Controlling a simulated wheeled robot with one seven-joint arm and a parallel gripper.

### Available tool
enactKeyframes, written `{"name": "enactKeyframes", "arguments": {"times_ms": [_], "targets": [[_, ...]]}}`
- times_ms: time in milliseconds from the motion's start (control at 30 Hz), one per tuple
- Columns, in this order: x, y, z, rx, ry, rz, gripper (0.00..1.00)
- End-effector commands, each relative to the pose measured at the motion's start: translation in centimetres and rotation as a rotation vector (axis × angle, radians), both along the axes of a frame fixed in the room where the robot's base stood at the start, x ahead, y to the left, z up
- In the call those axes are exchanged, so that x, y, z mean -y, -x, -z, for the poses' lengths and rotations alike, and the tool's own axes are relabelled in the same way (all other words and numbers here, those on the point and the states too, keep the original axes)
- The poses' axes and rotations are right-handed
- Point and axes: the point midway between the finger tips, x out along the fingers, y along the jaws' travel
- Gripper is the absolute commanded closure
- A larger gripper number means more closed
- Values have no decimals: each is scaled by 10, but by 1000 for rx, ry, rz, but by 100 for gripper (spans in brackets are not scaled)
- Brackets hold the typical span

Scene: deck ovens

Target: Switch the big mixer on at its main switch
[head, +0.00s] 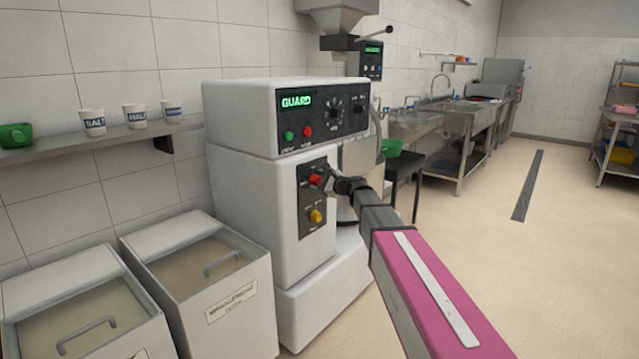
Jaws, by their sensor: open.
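The big mixer (240,190) is a white machine in the middle of the head view. Its upper black panel (350,120) has a green display reading "GUARD", a green button (289,135), a red button (307,131) and a dial (334,109). A lower dark panel (304,200) on its body carries a red control (315,180) above a yellow one (316,215). Their labels are too small to read. My gripper (331,179) is open, right beside the red control. I cannot tell whether it touches it, and the fingers partly cover the panel's right side.
Two lidded bins (195,262) stand left of the mixer. A wall shelf (90,142) holds a green scoop (15,135) and several white cups (134,117). Steel sinks (465,125) line the wall behind. The floor (490,250) at the right is clear.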

Motion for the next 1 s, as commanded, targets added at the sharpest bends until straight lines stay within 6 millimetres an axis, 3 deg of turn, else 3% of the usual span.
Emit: {"name": "enactKeyframes", "arguments": {"times_ms": [167,700,1000], "targets": [[9,8,-1,0,0,1,31],[77,61,-10,0,1,1,31],[85,66,-11,0,1,-1,31]]}}
